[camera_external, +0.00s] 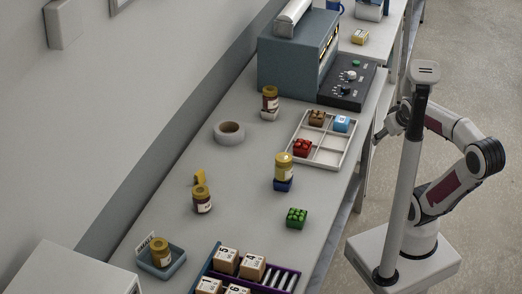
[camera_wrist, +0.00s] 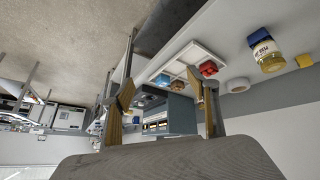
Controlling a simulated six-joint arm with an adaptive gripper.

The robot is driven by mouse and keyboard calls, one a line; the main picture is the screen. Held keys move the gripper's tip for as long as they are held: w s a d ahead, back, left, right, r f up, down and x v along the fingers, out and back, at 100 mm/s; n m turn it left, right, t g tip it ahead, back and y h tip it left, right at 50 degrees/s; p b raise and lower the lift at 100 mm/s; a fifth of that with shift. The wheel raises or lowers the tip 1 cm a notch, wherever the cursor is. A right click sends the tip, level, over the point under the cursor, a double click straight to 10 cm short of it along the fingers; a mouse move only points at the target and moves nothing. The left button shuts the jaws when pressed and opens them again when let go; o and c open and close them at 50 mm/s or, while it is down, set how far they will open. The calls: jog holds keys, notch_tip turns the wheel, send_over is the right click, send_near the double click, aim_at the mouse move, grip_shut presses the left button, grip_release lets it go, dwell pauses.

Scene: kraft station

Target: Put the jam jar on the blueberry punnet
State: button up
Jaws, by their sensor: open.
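A jar with a yellow lid and pale label (camera_external: 283,162) stands upright on a small dark blue box (camera_external: 284,185), which may be the blueberry punnet; the jar also shows in the wrist view (camera_wrist: 266,50). I cannot tell which jar is the jam. My gripper (camera_external: 379,137) is open and empty, off the table's right edge, apart from every jar; its fingers show in the wrist view (camera_wrist: 166,90).
A white divided tray (camera_external: 322,157) holds red, brown and light blue punnets. A green punnet (camera_external: 297,217) stands alone. A tape roll (camera_external: 229,132), a grey machine (camera_external: 298,58) and a purple rack (camera_external: 283,278) beside boxes are on the table. Clear table lies left of the green punnet.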

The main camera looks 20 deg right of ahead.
jog(key=s+a+f+g+y, duration=0.1)
jog(key=s+a, duration=0.2)
jog(key=s, duration=0.2)
jog(key=shift+s, duration=0.15)
